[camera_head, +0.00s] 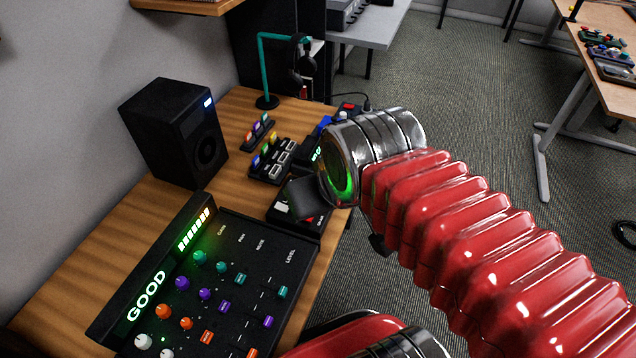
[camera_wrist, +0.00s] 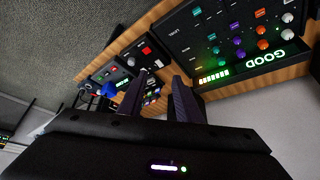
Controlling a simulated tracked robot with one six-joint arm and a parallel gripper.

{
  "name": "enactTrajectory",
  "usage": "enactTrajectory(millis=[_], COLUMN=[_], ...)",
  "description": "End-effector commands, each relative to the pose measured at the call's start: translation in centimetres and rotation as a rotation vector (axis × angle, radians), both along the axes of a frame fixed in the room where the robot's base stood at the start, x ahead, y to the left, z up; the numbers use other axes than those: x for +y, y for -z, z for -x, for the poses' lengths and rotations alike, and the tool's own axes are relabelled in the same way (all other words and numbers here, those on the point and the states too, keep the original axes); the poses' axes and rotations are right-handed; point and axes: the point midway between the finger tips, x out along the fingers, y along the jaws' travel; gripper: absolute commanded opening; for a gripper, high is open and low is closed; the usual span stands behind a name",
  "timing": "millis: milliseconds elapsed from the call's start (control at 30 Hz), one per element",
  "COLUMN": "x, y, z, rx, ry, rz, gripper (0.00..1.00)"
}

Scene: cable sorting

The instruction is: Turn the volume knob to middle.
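No knob's label is readable as volume, so I cannot tell which knob is the volume knob. The black mixer (camera_head: 262,250) carries teal, purple, orange and white knobs beside a lit GOOD display (camera_head: 147,295); it also shows upside down in the wrist view (camera_wrist: 215,85). A small box beyond my gripper bears a white knob (camera_wrist: 131,61), and a blue knob (camera_wrist: 108,90) shows near it. My gripper (camera_wrist: 160,75) has its two dark fingers apart with nothing seen between them. In the head view its dark finger (camera_head: 303,198) hangs over a small black box, partly hiding it.
A black speaker (camera_head: 165,135) stands at the back left of the wooden desk (camera_head: 70,265). Small control boxes (camera_head: 272,165) sit along the middle. A teal stand (camera_head: 266,75) holds headphones at the far end.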

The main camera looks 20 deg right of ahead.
Motion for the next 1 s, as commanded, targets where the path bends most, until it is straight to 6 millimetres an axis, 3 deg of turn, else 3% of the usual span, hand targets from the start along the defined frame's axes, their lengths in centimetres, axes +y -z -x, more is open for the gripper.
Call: enactTrajectory(millis=[100,300,433,1000], x=[0.0,-0.1,-0.5,-3.0], y=[0.0,-0.2,-0.3,0.1], z=[0.0,-0.4,-1.3,-8.8], rx=[0.000,0.007,0.027,0.170], ry=[0.000,-0.009,-0.033,-0.235], rz=[0.000,0.006,0.022,0.125], gripper=[0.32,0.44,0.44,0.44])
